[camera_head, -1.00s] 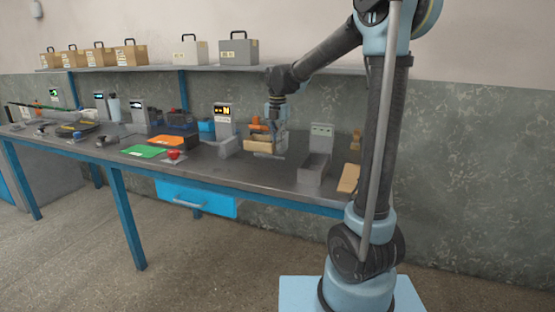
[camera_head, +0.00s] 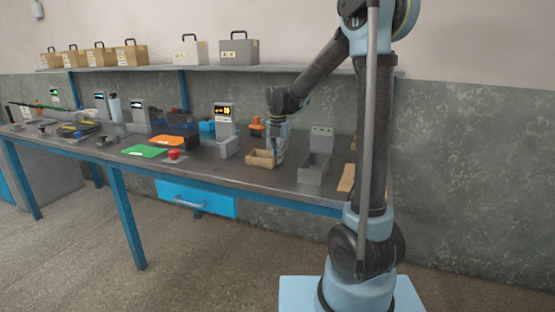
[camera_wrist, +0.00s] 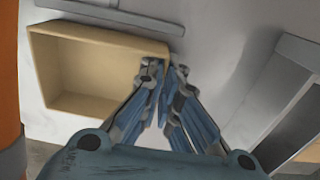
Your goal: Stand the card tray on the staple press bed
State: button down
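The orange staple press (camera_head: 257,126) stands behind the tray, and orange also shows at the wrist view's left edge (camera_wrist: 9,80). A grey strip (camera_wrist: 110,14) lies along the tray's far side. The bed under the tray is mostly hidden, so contact is unclear.
A grey bin (camera_head: 313,170) with a display post stands to the right, and a tan piece (camera_head: 347,178) beyond it. To the left are a grey display station (camera_head: 225,122), a red button (camera_head: 174,155) and a green mat (camera_head: 144,151). The bench front is clear.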

jog(key=shift+f, duration=0.1)
jog(key=c, duration=1.8)
grip_release()
notch_tip(320, 180, up, 12)
